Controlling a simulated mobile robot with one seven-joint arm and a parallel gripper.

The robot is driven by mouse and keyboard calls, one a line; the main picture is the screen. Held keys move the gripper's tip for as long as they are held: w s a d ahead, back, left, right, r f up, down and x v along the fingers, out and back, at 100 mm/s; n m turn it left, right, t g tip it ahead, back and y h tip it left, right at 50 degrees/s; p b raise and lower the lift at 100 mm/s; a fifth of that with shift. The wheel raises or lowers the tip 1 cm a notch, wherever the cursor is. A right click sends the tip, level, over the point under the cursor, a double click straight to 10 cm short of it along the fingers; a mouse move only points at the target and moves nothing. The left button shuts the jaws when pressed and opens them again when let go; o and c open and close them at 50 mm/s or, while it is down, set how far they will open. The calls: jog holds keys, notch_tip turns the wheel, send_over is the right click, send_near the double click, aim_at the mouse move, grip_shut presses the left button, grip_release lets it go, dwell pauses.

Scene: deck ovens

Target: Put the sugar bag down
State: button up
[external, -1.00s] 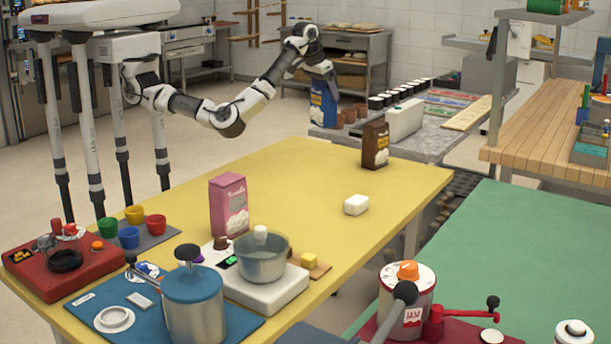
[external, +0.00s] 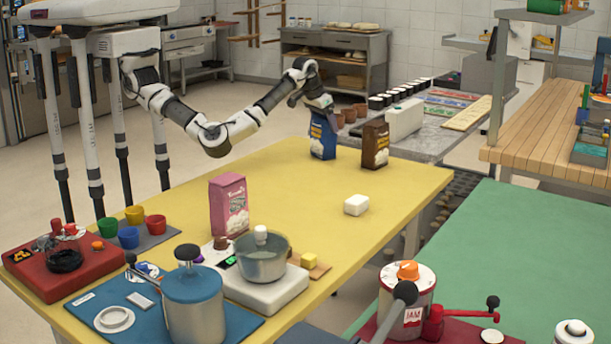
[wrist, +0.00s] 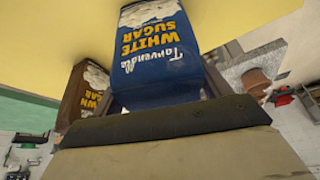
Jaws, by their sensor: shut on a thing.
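The sugar bag is a blue bag (external: 322,138) at the far end of the yellow table (external: 300,190). In the wrist view the blue bag (wrist: 152,50) reads "Tarvendle White Sugar" and appears upside down. My gripper (external: 318,104) is shut on its top from above. The bag is upright, with its bottom at or very close to the tabletop; I cannot tell for certain that it touches. The underside is hidden.
A brown sugar bag (external: 375,145) stands just right of the blue bag. A pink bag (external: 229,205) and a white block (external: 356,205) stand nearer. Pots (external: 350,113) sit on a grey counter behind. The table's middle is clear.

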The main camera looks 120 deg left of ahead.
jog(key=shift+r, duration=0.15)
jog(key=o, duration=2)
jog(key=shift+f, duration=0.2)
jog(key=shift+o, duration=0.2)
jog(key=b+v, duration=0.1)
jog(key=v, duration=1.1)
jog(key=shift+b, duration=0.4)
jog(key=shift+s+d+r, duration=0.1)
